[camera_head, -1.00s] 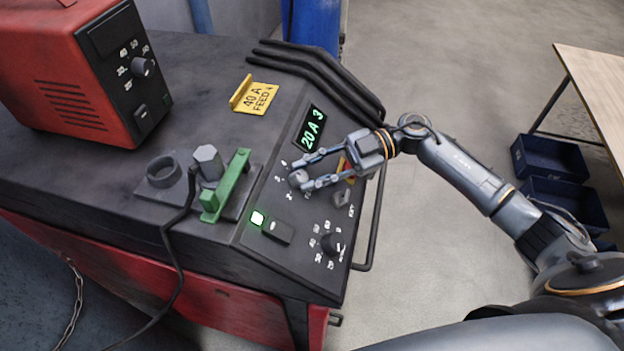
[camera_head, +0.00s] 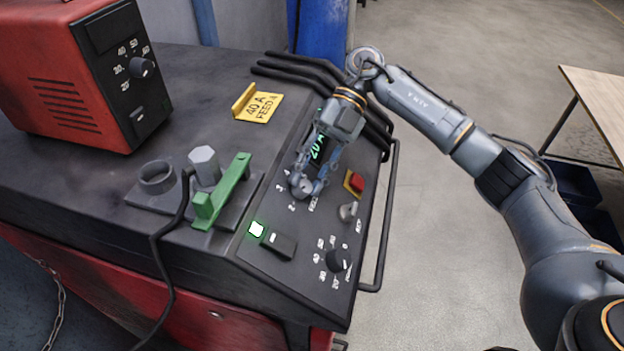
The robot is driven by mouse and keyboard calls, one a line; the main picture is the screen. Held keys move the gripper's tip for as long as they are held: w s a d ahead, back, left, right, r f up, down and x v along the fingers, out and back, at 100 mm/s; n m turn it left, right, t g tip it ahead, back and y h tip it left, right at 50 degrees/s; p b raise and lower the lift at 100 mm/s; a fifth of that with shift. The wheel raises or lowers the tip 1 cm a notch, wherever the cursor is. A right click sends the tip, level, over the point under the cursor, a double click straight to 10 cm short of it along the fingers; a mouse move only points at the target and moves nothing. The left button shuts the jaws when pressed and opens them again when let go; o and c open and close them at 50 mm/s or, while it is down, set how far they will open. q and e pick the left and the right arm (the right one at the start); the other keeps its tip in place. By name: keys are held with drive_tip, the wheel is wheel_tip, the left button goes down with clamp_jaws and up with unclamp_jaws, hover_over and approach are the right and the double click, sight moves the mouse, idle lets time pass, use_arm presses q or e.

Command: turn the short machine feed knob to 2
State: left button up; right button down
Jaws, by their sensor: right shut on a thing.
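The feed knob (camera_head: 301,188) is a small grey round knob on the sloped black panel (camera_head: 268,262) of the low machine. Printed digits 2, 3 and 4 stand along its left side, with a partly hidden label at its right. My right gripper (camera_head: 303,186) is shut on this knob, its wrist reaching in from the upper right. The fingers hide much of the knob, and I cannot tell which digit it points to. My left gripper is out of view.
A yellow card (camera_head: 258,106) reads "40 A FEED 4". The panel also has a red button (camera_head: 355,181), a grey key switch (camera_head: 348,211), a rocker switch (camera_head: 279,242) and a black dial (camera_head: 338,260). A green clamp (camera_head: 222,190) and red unit (camera_head: 70,85) stand left. A handle rail edges the right.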

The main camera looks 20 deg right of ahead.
drive_tip(key=n+h+b, duration=0.1)
drive_tip(key=n+h, duration=0.3)
drive_tip(key=shift+a+r+n+h+b, duration=0.15)
drive_tip(key=shift+a+n+h+b, duration=0.15)
drive_tip(key=shift+a+b, duration=0.1)
idle(0.4)
drive_tip(key=c, duration=1)
unclamp_jaws()
drive_tip(key=shift+c, duration=0.2)
drive_tip(key=shift+r, duration=0.15)
drive_tip(key=v, duration=1.1)
drive_tip(key=shift+w+d+r, duration=0.1)
drive_tip(key=shift+d+r, duration=0.05)
drive_tip(key=shift+r, duration=0.25)
